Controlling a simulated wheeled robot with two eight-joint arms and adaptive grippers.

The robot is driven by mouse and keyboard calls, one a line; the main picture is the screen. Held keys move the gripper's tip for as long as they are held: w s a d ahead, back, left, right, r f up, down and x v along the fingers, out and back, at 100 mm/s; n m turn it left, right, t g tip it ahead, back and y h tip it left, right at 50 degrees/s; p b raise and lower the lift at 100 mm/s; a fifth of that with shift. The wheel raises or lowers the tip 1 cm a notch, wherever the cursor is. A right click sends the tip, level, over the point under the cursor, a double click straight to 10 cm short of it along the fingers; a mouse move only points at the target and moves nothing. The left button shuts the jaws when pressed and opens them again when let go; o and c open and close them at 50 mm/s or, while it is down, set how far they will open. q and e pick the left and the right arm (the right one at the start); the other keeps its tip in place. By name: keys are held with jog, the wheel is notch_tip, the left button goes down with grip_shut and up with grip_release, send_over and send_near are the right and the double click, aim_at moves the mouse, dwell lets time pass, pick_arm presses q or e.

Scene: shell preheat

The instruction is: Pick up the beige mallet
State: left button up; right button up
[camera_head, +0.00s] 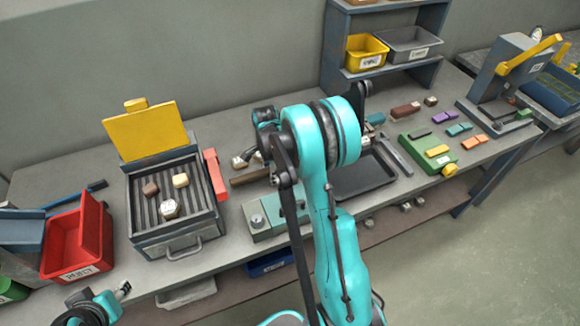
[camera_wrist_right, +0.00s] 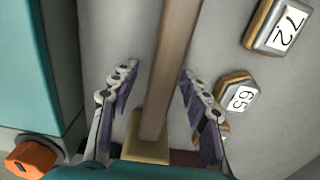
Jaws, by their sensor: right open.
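The mallet shows in the right wrist view as a long brown handle (camera_wrist_right: 172,60) with a beige block-shaped head (camera_wrist_right: 147,148) at its lower end. The handle lies between the two fingers of my right gripper (camera_wrist_right: 158,76), with a gap on both sides. The right gripper is open. In the head view my right gripper (camera_head: 245,160) is low over the bench, beside a brown bar that looks like the handle (camera_head: 250,175); my arm hides the area to its right. My left gripper (camera_head: 123,290) is at the lower left, away from the mallet; its jaw opening is unclear.
Hexagonal weights marked 72 (camera_wrist_right: 282,27) and 65 (camera_wrist_right: 238,95) lie right of the handle. A teal box with an orange knob (camera_wrist_right: 33,155) stands left. A grill with a raised yellow lid (camera_head: 145,132) and a red bin (camera_head: 78,245) are left on the bench.

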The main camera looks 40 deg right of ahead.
grip_shut()
jog(key=shift+r, duration=0.1)
